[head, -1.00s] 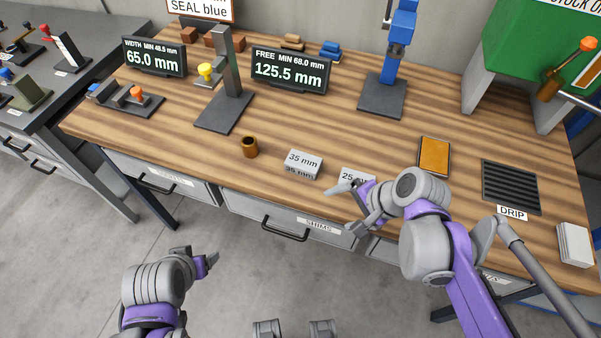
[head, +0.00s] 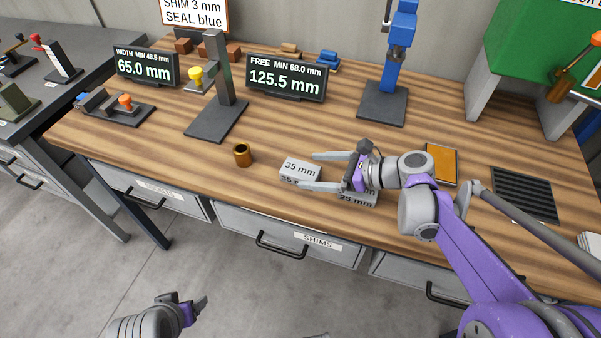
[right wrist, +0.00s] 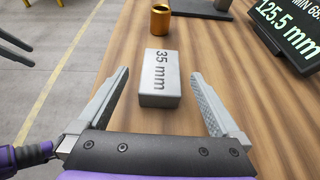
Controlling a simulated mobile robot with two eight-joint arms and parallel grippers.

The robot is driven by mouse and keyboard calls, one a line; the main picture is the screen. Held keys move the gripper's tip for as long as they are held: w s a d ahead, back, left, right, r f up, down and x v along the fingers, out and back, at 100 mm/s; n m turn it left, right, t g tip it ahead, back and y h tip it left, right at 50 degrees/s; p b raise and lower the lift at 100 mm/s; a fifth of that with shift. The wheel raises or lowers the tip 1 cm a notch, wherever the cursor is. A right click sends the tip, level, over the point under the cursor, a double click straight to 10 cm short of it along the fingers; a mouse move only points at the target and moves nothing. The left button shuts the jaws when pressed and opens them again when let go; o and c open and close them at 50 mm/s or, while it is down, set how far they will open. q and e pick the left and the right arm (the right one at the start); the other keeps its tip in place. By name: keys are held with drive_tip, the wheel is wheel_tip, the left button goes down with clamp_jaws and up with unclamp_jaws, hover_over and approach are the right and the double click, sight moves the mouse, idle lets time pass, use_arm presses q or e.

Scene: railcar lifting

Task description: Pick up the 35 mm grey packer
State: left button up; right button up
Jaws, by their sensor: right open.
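The grey packer marked 35 mm (head: 300,169) lies on the wooden bench near its front edge. In the right wrist view the packer (right wrist: 160,82) is ahead, between the lines of the two open fingers. My right gripper (head: 316,171) is open and empty. Its fingertips reach to the packer's right end, one toward the back side and one toward the front side. In the right wrist view the gripper (right wrist: 162,95) shows clear gaps on both sides of the packer. My left gripper (head: 198,306) is low in front of the bench, away from the packer; its jaw opening is unclear.
A 25 mm grey packer (head: 357,199) lies partly hidden under my right gripper. A brown bushing (head: 242,155) stands left of the 35 mm packer. A gauge stand (head: 222,90) and display (head: 287,78) are behind. An orange-topped pad (head: 441,163) and a drip grate (head: 525,194) lie right.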

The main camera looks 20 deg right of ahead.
sight(301, 169)
drive_tip(key=x, duration=0.4)
drive_tip(key=shift+w+a+f, duration=0.2)
drive_tip(key=shift+w, duration=0.05)
drive_tip(key=shift+c, duration=0.2)
clamp_jaws()
